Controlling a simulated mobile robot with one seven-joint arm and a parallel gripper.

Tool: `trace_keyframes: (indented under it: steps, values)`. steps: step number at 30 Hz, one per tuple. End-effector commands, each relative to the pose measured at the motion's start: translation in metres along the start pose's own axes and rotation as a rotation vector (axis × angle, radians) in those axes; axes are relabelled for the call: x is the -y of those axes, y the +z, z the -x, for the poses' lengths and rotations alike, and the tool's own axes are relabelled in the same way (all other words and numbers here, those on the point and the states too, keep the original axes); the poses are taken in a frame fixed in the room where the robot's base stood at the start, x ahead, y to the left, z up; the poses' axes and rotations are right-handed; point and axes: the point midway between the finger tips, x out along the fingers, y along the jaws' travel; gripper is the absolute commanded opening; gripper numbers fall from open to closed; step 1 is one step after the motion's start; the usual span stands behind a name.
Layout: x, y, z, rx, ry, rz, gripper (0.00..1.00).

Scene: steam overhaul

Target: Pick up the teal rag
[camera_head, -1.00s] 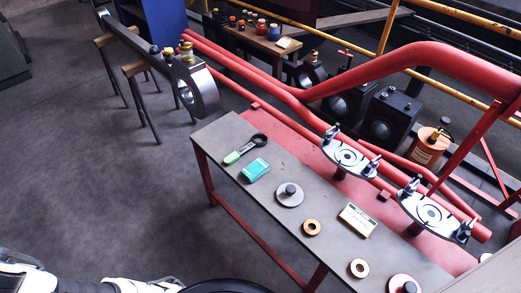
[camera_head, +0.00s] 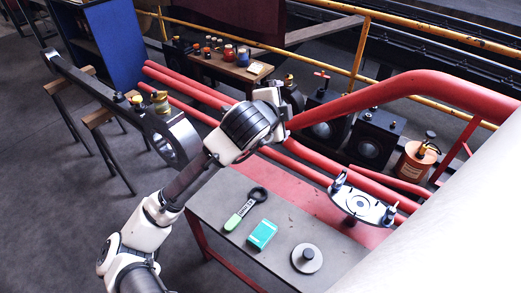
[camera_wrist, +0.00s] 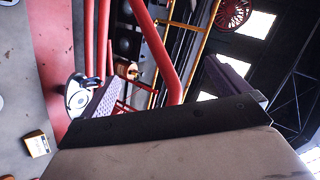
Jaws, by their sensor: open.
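The teal rag (camera_head: 262,235) looks like a folded, block-shaped teal piece with pale marks. It lies flat on the grey top of the red-framed bench (camera_head: 213,200). My gripper (camera_head: 272,98) is at the end of my raised arm, beyond and above the rag in the picture and well apart from it. Its fingers are hard to make out, but it is open and nothing shows in it. The rag does not show in the wrist view, where a large dark and brown shape fills the bottom.
A green-handled tool (camera_head: 245,212) lies just left of the rag, and a round grey disc with a knob (camera_head: 306,258) to its right. A pale surface hides the lower right.

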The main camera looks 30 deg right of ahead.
Motion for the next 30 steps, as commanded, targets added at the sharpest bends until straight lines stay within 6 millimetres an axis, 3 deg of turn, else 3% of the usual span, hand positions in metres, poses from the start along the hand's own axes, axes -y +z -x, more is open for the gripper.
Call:
trace_keyframes:
  steps: [1,3,6,10,13,17,30]
  values:
    - [-0.042,-0.006,-0.015,0.034,0.141,-0.084,1.0]
    - [-0.102,-0.004,-0.027,0.09,0.336,-0.203,1.0]
    - [-0.176,0.008,-0.027,0.164,0.584,-0.369,1.0]
    - [-0.24,0.032,-0.012,0.243,0.831,-0.54,1.0]
    - [-0.267,0.046,-0.001,0.284,0.951,-0.626,1.0]
    - [-0.285,0.058,0.006,0.308,1.023,-0.674,1.0]
    - [-0.336,0.098,-0.031,0.31,1.029,-0.676,1.0]
